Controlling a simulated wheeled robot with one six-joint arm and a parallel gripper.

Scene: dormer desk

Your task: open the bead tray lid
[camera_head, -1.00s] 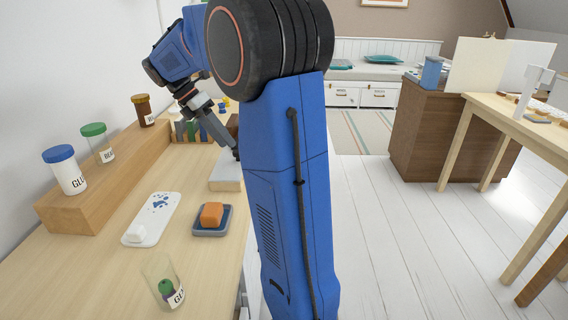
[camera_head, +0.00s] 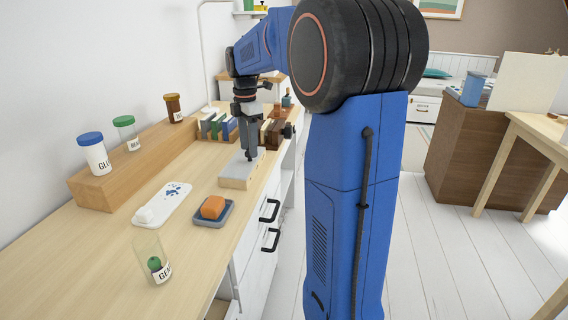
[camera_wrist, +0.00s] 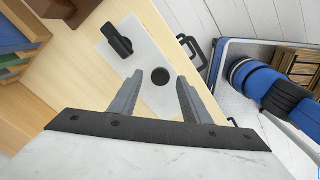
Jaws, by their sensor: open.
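The bead tray (camera_head: 234,183) is a pale, low box near the right edge of the desk in the head view. In the wrist view its pale grey-white lid (camera_wrist: 145,62) shows a black handle-like piece (camera_wrist: 116,41) near one end and a dark round spot (camera_wrist: 160,76) near the middle. The lid looks shut. My gripper (camera_head: 249,155) points down over the tray's far part. In the wrist view my gripper (camera_wrist: 160,77) is open, with the dark round spot between its fingertips and the black piece outside them. I cannot tell whether the fingers touch the lid.
Several books (camera_head: 216,127) stand behind the tray. A blue dish (camera_head: 226,212) with an orange block (camera_head: 213,207), a white palette (camera_head: 170,200) and a clear jar (camera_head: 152,260) lie nearer. A wooden step (camera_head: 140,165) with jars runs along the wall.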

